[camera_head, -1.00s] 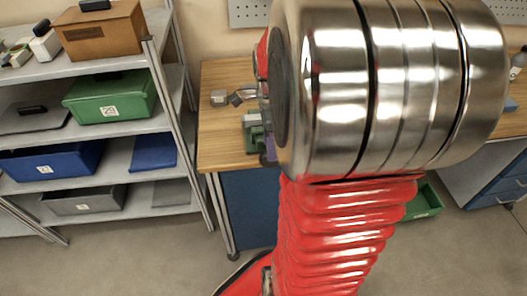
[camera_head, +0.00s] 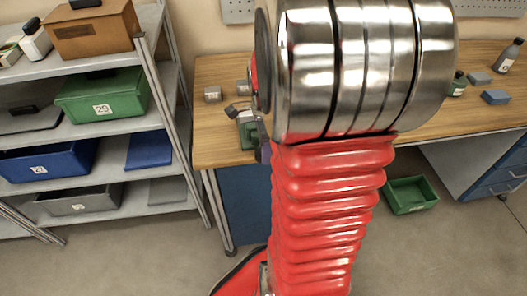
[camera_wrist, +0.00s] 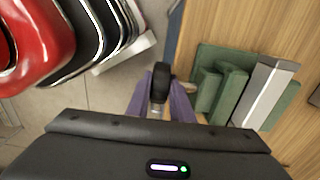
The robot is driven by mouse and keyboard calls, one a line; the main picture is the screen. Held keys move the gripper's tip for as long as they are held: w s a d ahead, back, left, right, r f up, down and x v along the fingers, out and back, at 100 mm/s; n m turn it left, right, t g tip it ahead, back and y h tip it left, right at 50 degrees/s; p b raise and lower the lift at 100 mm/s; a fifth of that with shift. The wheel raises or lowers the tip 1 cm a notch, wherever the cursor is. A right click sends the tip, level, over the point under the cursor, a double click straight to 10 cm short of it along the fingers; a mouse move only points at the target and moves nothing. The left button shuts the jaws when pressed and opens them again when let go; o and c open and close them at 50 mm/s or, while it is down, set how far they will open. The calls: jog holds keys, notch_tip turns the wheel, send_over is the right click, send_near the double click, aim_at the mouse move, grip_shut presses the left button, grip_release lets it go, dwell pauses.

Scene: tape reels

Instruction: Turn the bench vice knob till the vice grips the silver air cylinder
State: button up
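The green bench vice (camera_wrist: 207,84) stands on the wooden bench near its edge. It also shows, partly hidden by my arm, in the head view (camera_head: 249,133). A silver bar-like piece, apparently the air cylinder (camera_wrist: 262,88), lies between the green jaws; whether they press on it is unclear. The black vice knob (camera_wrist: 160,80) sticks out past the bench edge on a pale screw. My gripper (camera_wrist: 161,92) has its purple fingers on both sides of the knob, very close to it. Whether both fingers touch it is unclear.
My arm blocks the middle of the head view. The bench top (camera_head: 217,140) carries a small grey block (camera_head: 212,93), bottles and blue blocks at right. A shelf with bins (camera_head: 102,98) stands at left. A green crate (camera_head: 411,195) sits on the floor.

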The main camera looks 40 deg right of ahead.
grip_shut()
jog(key=shift+a, duration=0.2)
jog(key=shift+d, duration=0.2)
